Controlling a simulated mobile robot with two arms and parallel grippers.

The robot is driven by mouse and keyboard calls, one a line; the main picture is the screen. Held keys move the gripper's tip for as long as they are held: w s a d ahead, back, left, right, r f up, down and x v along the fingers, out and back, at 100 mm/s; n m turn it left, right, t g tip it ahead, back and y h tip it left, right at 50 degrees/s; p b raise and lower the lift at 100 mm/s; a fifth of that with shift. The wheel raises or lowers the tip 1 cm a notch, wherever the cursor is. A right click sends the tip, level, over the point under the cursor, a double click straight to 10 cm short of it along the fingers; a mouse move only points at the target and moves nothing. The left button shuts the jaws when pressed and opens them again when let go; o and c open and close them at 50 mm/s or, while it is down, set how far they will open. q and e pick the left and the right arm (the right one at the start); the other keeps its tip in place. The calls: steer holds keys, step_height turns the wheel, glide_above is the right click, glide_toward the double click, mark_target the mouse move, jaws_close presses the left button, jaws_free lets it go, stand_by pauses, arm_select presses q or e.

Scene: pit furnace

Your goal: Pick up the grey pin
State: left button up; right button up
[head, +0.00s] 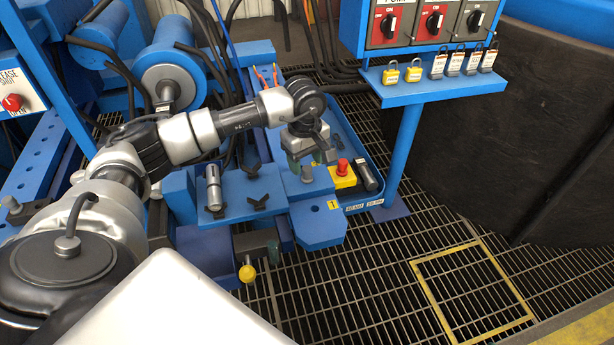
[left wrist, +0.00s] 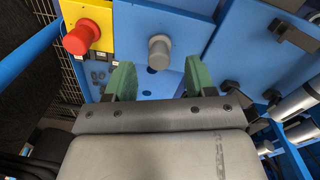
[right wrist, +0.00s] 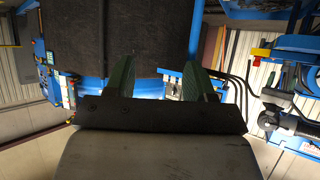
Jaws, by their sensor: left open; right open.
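The grey pin (left wrist: 160,48) stands in a blue plate (left wrist: 145,85), its round end facing the camera in the left wrist view. In the head view the grey pin (head: 306,174) shows just under my left gripper (head: 304,160). In the left wrist view my left gripper (left wrist: 160,75) is open, with one green finger to each side of the pin's line and visible gaps. The pin is not gripped. My right gripper (right wrist: 160,78) is open and empty, away from the bench, and is outside the head view.
A yellow box with a red button (head: 342,172) stands close to the right of my left gripper. A grey cylinder (head: 213,188) and black clamp handles (head: 255,168) are to its left. A post (head: 404,150) carries the switch panel. Grated floor (head: 390,270) lies clear in front.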

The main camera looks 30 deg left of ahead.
mark_target(307, 168)
arm_select(q)
steer(key=shift+w+f+b, duration=0.1)
steer(key=shift+f+b, duration=0.25)
steer(key=shift+f, duration=1.4)
arm_select(e)
steer(key=w+r+t, duration=0.1)
steer(key=w+a+r+t, duration=0.1)
steer(key=shift+r+t+y, duration=0.3)
steer(key=shift+r+y, duration=0.05)
steer(key=shift+y, duration=0.05)
arm_select(q)
steer(key=shift+c, duration=0.3)
jaws_close()
